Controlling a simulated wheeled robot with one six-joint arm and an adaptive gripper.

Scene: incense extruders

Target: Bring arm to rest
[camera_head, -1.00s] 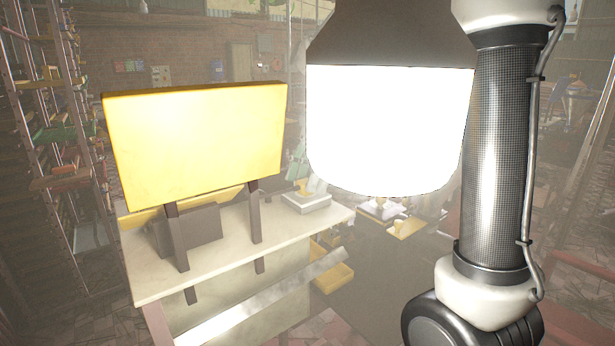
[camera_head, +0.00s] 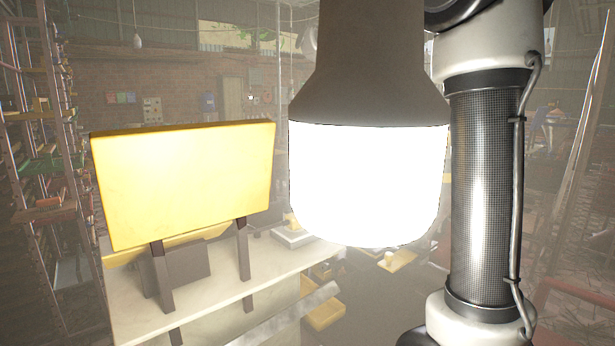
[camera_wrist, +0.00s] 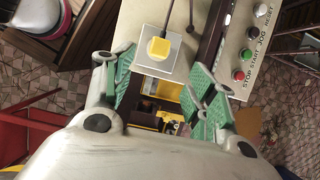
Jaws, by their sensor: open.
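My gripper (camera_wrist: 158,88) shows in the wrist view with its green-padded fingers spread apart. Nothing is held between them. Beyond the gap is a pale plate with a yellow block (camera_wrist: 159,47) on it, apart from the fingers. My arm stands upright at the right of the head view. The gripper is out of the head view.
A large glowing lamp (camera_head: 368,185) hangs close in the head view, hiding much behind it. A yellow panel (camera_head: 185,185) stands on posts over a pale bench (camera_head: 215,305). A control panel with buttons (camera_wrist: 246,54) is at upper right in the wrist view. Shelving (camera_head: 45,170) stands left.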

